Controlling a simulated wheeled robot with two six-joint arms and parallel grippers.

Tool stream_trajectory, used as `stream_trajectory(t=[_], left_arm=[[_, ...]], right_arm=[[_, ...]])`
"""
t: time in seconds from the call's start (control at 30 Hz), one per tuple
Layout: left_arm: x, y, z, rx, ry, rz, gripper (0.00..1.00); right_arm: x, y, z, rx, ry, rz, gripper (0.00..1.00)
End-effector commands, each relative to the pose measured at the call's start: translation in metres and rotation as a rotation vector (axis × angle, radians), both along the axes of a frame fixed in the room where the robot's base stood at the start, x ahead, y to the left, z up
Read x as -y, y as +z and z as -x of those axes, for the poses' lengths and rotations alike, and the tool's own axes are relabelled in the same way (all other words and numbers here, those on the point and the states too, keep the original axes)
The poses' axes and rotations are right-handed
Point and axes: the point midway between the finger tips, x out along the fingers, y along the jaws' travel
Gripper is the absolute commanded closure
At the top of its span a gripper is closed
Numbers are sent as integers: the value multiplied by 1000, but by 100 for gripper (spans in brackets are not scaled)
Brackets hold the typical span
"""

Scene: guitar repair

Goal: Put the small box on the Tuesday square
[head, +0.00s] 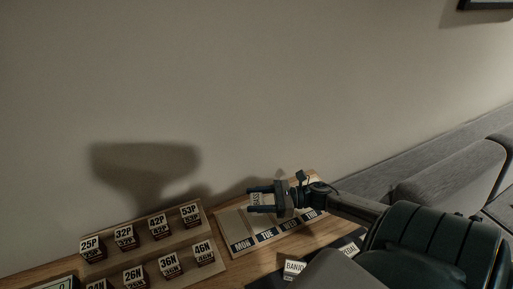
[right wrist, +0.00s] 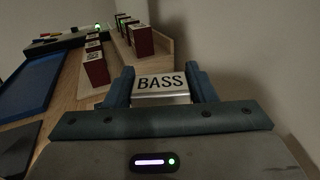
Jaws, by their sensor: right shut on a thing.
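My right gripper (head: 262,199) is shut on a small box (head: 256,199). In the right wrist view the small box (right wrist: 161,86) shows a white face with the word BASS, between the two fingers of the right gripper (right wrist: 161,88). The day board (head: 228,219) lies below, with squares labelled MON, TUE, WED and a further one partly covered by my gripper. The Tuesday square (head: 265,233) shows its TUE label in front; the gripper and box hang over the board near it. The exact height above it cannot be told. My left gripper is not in view.
A stepped rack (head: 145,247) with several labelled dark red boxes, such as 32P (head: 124,236), stands left of the day board. A box marked BANJO (head: 294,267) sits on a dark mat (head: 262,281) in front. A grey sofa (head: 455,175) is at the right, and a plain wall behind.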

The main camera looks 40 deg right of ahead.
Motion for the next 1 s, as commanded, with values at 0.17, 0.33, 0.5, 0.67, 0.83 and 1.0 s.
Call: stream_trajectory(t=[0.17, 0.33, 0.5, 0.67, 0.83, 1.0], left_arm=[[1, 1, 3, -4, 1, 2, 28], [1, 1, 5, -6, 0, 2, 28], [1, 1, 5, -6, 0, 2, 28], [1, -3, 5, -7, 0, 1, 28], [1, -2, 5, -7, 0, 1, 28], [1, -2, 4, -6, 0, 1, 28]], right_arm=[[0, -26, -1, -1, -3, -3, 73], [-1, -33, 0, 0, 1, -1, 73], [-1, -33, 0, 0, 1, -1, 73], [-1, -37, 0, -1, 1, -2, 46], [-1, -36, 0, -2, 1, -1, 28], [-1, -36, 0, -2, 1, -1, 28]])
